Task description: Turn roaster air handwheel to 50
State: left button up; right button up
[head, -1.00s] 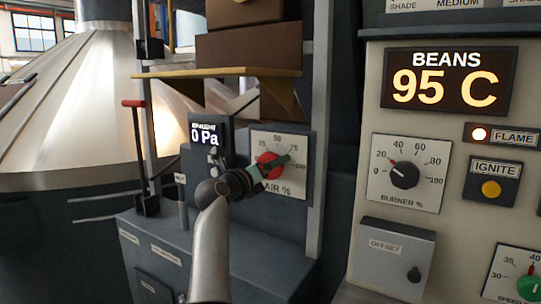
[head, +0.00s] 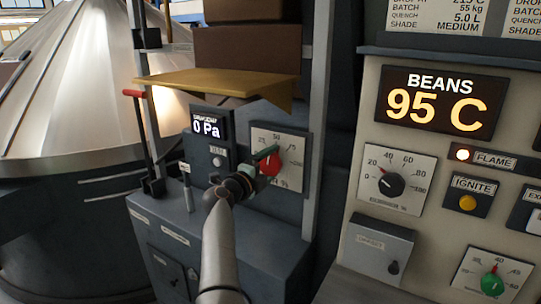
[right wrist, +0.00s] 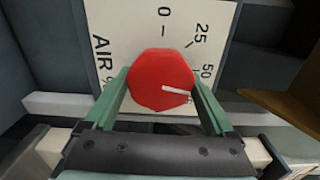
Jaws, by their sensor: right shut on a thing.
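The roaster air handwheel is a red eight-sided knob (head: 269,165) on a white AIR % dial plate (head: 298,146). My right gripper (head: 262,163) is at the knob, partly covering it and the dial's lower left in the head view. In the right wrist view, the green fingers (right wrist: 158,100) stand on both sides of the red knob (right wrist: 160,80) and are shut on it. The knob's white pointer line points right, slightly below the 50 label; the exact reading is unclear. My left gripper is not in view.
A yellow shelf (head: 215,80) juts out above the dial. A draught display (head: 207,127) reads 0 Pa beside it. A red-handled lever (head: 134,93) stands left. A panel right of a grey post (head: 318,120) has a BURNER % knob (head: 390,185) and a BEANS display (head: 440,107) reading 95 C.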

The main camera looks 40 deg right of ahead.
jog(key=shift+n, duration=0.9)
jog(key=o, duration=1.1)
jog(key=shift+a, duration=0.1)
